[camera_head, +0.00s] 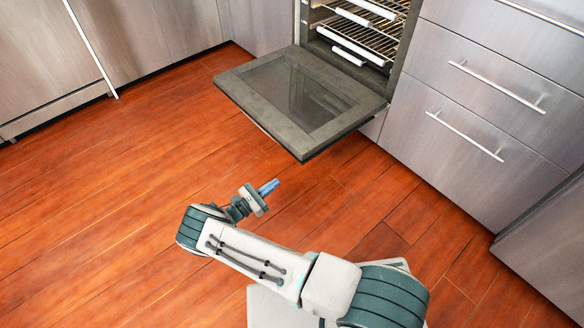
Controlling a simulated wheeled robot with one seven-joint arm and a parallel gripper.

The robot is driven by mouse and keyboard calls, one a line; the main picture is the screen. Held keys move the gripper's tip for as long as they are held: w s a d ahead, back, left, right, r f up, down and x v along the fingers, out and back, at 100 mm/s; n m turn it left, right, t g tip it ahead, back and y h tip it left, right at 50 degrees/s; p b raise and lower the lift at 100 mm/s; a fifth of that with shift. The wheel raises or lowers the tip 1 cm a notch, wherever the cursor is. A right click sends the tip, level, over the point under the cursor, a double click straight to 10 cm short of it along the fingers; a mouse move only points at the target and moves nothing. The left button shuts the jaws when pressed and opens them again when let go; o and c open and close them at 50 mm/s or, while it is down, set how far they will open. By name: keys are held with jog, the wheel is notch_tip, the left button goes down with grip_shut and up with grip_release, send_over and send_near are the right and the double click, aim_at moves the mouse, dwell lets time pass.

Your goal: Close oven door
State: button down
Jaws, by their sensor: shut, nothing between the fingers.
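The oven door (301,98) is hinged down and open, lying about flat out from the oven front above the floor. Its dark glass pane faces up. The oven (358,38) stands behind it with its racks and white rails showing inside. My gripper (271,187) is shut and empty, with its blue fingertips pointing right. It is in front of the door's front edge in the picture and apart from it. The door's underside is hidden.
Steel drawers with bar handles (465,136) stand right of the oven. Steel cabinets (165,28) line the back left, with a long upright handle (90,48). The wooden floor (110,190) is clear to the left and in front of the door.

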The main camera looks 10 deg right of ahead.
jog(key=w+d+r+t+b, duration=0.1)
jog(key=w+d+r+b, duration=0.2)
jog(key=d, duration=0.4)
jog(key=shift+w+d+r+n, duration=0.4)
jog(key=shift+w+r, duration=0.45)
jog(key=shift+w, duration=0.25)
jog(key=shift+r, duration=0.1)
